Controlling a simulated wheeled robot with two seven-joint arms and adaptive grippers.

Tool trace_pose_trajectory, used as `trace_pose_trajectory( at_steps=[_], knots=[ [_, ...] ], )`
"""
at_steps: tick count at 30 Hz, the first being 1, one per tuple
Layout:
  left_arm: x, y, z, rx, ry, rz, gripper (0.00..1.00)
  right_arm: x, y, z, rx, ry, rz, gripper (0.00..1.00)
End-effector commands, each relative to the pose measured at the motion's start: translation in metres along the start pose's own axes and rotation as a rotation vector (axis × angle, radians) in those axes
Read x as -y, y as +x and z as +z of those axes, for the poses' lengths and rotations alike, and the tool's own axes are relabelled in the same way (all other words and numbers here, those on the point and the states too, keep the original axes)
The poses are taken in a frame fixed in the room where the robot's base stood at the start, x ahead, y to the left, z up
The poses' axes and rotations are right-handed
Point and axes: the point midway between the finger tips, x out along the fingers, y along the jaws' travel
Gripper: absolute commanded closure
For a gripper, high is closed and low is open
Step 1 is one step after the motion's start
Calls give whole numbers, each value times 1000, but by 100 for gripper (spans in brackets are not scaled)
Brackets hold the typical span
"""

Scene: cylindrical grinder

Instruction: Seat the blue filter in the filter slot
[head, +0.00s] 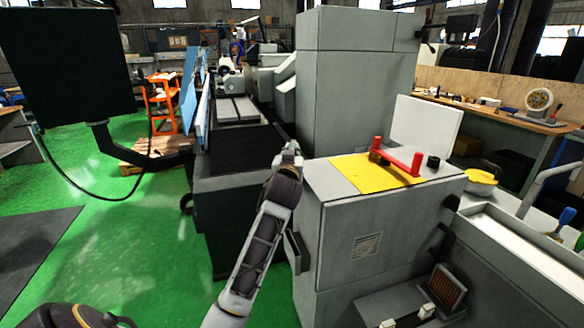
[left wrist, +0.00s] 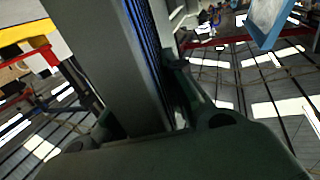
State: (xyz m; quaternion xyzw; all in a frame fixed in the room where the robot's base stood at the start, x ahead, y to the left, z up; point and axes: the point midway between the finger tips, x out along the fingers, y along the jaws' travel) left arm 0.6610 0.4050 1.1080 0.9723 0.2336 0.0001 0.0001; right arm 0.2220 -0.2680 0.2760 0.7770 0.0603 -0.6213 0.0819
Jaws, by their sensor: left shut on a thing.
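My left gripper (head: 290,152) is raised beside the upper left edge of the grey cabinet. In the left wrist view, the fingers of my left gripper (left wrist: 150,125) are shut on a grey-framed piece with blue pleats, which I take to be the blue filter (left wrist: 146,35). It extends away from the fingers, and its gripped end is partly hidden by them. In the head view I cannot make the filter out clearly. I cannot identify the filter slot for certain in either view. My right gripper is not in view.
The grey cabinet (head: 340,255) carries a yellow plate (head: 350,172) and a red handle (head: 398,158). A brown pleated piece (head: 447,287) in a grey frame stands low at its front. A tall grey housing (head: 345,95) rises behind. Green floor is open at left.

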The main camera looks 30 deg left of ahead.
Motion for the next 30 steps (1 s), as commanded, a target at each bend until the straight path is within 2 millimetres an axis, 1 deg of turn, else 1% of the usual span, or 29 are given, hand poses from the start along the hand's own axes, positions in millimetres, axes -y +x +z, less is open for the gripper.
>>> trace_pose_trajectory(
  at_steps=[1,3,9,15,30],
  knots=[
    [0,0,-10,-3,-2,0,100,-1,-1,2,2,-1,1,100],
    [0,0,-17,-2,-2,0,100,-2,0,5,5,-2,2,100],
    [0,0,-30,0,-1,0,100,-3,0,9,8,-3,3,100],
    [0,0,-34,0,0,0,100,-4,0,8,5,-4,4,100],
    [0,0,-34,0,0,0,100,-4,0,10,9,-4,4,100]
  ],
)
